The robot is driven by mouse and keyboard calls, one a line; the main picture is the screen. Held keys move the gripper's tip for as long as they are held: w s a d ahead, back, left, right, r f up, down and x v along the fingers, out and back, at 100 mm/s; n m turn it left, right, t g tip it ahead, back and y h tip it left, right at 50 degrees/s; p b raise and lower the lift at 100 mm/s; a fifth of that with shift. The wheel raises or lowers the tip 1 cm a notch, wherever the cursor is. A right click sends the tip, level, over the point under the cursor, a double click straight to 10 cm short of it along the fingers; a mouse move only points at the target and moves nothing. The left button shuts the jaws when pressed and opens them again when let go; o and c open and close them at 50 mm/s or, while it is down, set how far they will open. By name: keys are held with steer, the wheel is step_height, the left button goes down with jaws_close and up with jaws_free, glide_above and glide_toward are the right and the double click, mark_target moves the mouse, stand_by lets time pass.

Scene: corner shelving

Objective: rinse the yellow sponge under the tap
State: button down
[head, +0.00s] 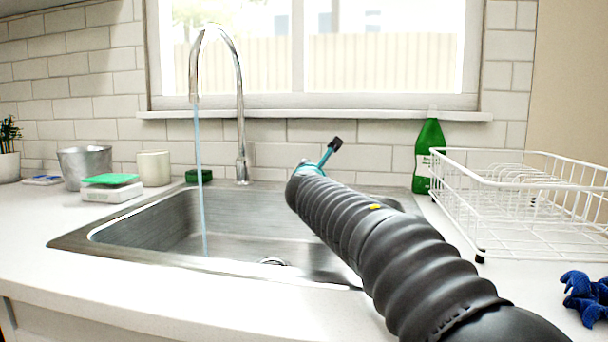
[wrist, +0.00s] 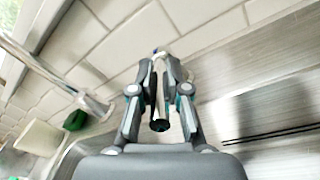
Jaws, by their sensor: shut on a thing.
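The chrome tap (head: 240,110) stands behind the steel sink (head: 130,238), and a thin stream of water (head: 199,190) falls from its spout into the basin. My gripper (head: 332,148) is above the sink, right of the tap and apart from the water. In the wrist view my gripper (wrist: 161,62) is closed around a slim pale thing (wrist: 161,100) with a dark round end. I cannot tell what it is. No whole yellow sponge shows. A small yellow patch (head: 375,207) shows at my arm's edge, and I cannot tell whether it is a sponge.
A green pad (head: 110,179) lies on a white block, left of the sink. A metal pot (head: 85,166) and cream cup (head: 154,168) stand behind it. A dark green sponge (head: 198,176) lies behind the sink. A green bottle (head: 430,157) and white rack (head: 530,215) stand right, near a blue cloth (head: 586,296).

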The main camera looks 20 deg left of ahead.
steer(key=c, duration=1.2)
jaws_free()
steer(key=shift+s, duration=0.1)
steer(key=v, duration=1.2)
